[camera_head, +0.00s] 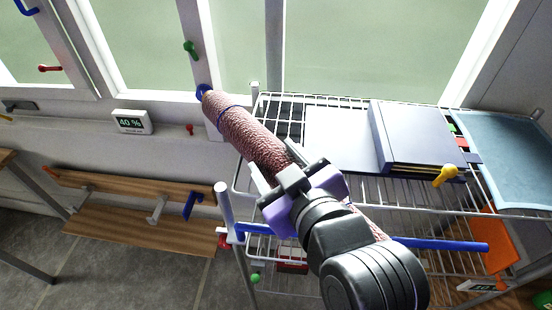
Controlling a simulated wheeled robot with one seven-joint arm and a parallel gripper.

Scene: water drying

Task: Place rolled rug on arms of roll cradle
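The rolled rug (242,130) is a long pinkish-brown roll with a thin blue tie near its far end. It slants from the window sill at upper left to lower right, above the wire rack. My gripper (293,182), black with purple sides, is closed around the middle of the roll. My wrist hides part of the rug; a short stretch of it shows again at lower right. A blue bar (440,245) and a grey post (224,205) with a blue piece beside it show below the rug; I cannot tell for sure whether they belong to the roll cradle.
A yellow knob (445,175) is at right. A wooden slatted bench (130,190) stands at left. A display reading 40 % (132,122) is under the window.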

